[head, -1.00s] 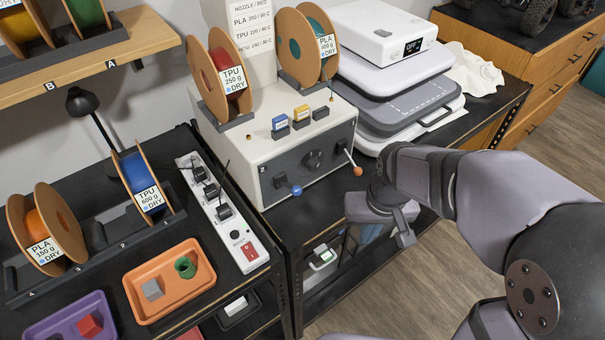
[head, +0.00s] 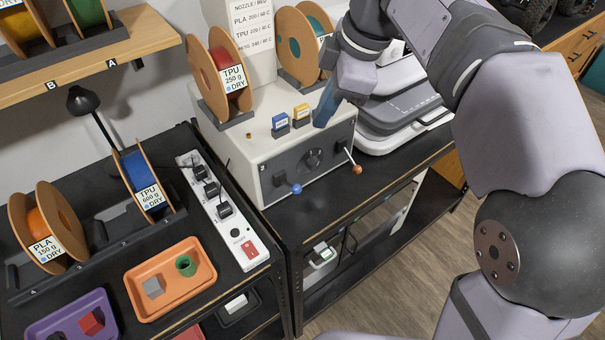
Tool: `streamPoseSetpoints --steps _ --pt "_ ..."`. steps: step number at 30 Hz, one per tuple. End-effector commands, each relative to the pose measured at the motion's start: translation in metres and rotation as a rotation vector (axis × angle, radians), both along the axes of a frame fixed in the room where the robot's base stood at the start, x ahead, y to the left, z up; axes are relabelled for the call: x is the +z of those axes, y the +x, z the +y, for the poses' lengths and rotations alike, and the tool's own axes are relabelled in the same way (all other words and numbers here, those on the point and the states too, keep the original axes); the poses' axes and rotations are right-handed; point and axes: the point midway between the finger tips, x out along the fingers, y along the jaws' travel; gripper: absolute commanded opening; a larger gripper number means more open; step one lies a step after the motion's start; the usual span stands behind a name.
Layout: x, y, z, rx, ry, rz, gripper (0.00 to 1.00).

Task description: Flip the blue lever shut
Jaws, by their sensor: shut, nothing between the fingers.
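The blue lever (head: 296,189) is a short stem with a blue ball end on the left of the dark front panel of the beige control box (head: 232,147). It points outward and to the right. My gripper (head: 325,110) is over the right part of the box, above and to the right of the blue lever and apart from it. Its bluish fingers point down, are shut and hold nothing. Whether the fingertips touch the box top cannot be told.
An orange-ended lever (head: 357,169) and a dark dial (head: 313,158) share the panel. Blue and yellow tags (head: 301,112) stand on the box top beside my fingers. Spools (head: 221,75) stand behind. The bench in front of the panel is clear.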

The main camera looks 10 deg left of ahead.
Motion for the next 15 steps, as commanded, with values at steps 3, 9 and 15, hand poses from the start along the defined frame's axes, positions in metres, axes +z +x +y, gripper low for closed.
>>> streamPoseSetpoints --steps 3,9,15 --pt "-0.002 -0.016 -0.002 0.202 -0.031 0.002 0.0" --pt "-0.005 -0.031 -0.006 0.471 -0.062 -0.017 0.0" --pt "-0.005 -0.033 -0.007 0.611 -0.074 -0.05 0.0"
